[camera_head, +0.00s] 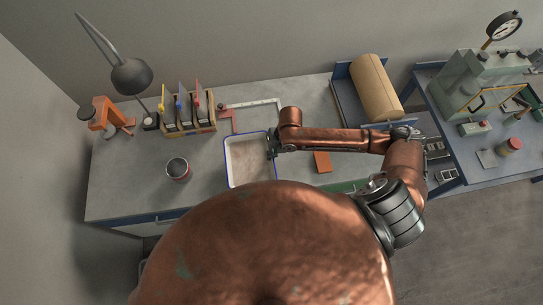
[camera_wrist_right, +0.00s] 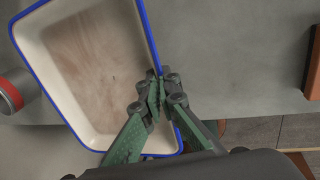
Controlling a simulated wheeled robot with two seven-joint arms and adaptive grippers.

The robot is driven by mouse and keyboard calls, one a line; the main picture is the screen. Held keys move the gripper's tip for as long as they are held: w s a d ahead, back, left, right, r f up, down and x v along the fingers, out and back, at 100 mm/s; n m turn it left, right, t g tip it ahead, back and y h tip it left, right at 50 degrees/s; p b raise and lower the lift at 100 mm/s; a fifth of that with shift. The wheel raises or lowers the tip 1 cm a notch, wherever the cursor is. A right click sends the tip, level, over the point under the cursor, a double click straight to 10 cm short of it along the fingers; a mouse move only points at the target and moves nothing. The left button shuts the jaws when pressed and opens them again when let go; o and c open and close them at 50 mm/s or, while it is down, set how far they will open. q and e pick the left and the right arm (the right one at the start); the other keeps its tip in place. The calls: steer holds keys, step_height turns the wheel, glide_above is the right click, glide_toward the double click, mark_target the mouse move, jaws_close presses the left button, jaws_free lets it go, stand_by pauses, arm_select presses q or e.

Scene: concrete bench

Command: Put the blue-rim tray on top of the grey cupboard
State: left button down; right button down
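The blue-rim tray (camera_head: 248,160) is a cream, empty, rectangular tray at the front middle of the bench. In the right wrist view the tray (camera_wrist_right: 90,62) fills the upper left, open side up. My right gripper (camera_head: 272,146) is at the tray's right side. In the wrist view the green fingers of this gripper (camera_wrist_right: 158,92) close together across the blue rim, one inside and one outside, and look shut on it. I cannot tell whether the tray touches the bench. My left gripper is not in view. I cannot make out a grey cupboard.
An orange block (camera_head: 322,161) lies to the right, under my arm. A tan roll (camera_head: 376,87) is at the back right. A lamp (camera_head: 131,76) stands back left.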

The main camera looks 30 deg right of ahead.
steer(key=shift+w+f, duration=0.55)
steer(key=shift+w, duration=0.05)
steer(key=shift+w+d+f+p, duration=0.1)
steer(key=shift+f+p, duration=0.05)
steer(key=shift+f, duration=0.75)
steer(key=shift+w+d+f+p, duration=0.1)
steer(key=shift+f+p, duration=0.05)
steer(key=shift+f, duration=0.75)
steer(key=c, duration=2.7)
jaws_free()
steer(key=shift+s+f, duration=0.1)
steer(key=o, duration=0.5)
steer(key=shift+o, duration=0.2)
steer(key=v, duration=1.2)
